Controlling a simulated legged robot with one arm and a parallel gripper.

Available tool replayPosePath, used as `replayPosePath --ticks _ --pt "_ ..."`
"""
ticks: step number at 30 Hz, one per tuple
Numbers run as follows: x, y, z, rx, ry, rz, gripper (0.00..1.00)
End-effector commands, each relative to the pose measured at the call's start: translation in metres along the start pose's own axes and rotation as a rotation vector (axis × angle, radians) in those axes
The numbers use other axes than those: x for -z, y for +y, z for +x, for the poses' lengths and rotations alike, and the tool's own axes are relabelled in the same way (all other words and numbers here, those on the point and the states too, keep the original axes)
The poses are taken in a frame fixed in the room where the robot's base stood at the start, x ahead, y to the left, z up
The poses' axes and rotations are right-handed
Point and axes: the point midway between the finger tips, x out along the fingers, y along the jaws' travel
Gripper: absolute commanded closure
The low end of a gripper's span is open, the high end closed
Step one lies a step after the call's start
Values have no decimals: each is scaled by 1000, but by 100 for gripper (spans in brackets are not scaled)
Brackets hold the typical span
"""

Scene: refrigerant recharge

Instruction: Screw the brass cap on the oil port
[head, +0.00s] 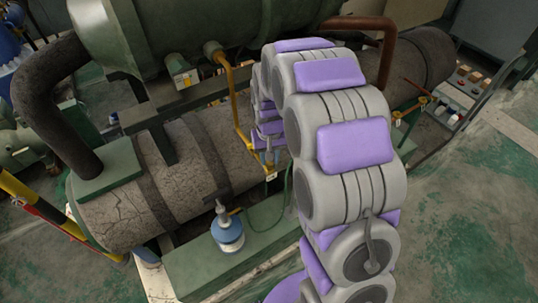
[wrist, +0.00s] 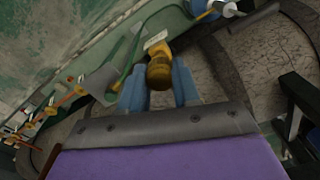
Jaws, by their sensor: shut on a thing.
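In the wrist view, the blue fingers of my gripper (wrist: 158,88) are closed on the sides of a round brass cap (wrist: 159,73). A yellow fitting with a white tag (wrist: 155,40) lies right behind the cap; this looks like the oil port, and its opening is hidden by the cap. I cannot tell whether the cap is seated on it. In the head view, my gripper (head: 270,155) is low beside the yellow pipe (head: 239,105), mostly hidden by my arm. The white tag (head: 271,177) hangs just below it. The cap cannot be made out there.
A blue-and-white pump bottle (head: 228,232) stands on the green base beam (head: 195,262), with a thin green hose (head: 284,205) running toward the port. The cracked insulated vessel (head: 130,190) lies behind. A tray of small parts (head: 460,95) is at right. Green floor at right is open.

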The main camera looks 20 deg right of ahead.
Motion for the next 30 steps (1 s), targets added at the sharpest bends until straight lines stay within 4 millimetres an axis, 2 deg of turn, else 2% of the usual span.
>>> replayPosePath --ticks 20,30 --pt "0 0 8 0 -1 7 98" --pt "-1 0 8 -1 -3 309 98"
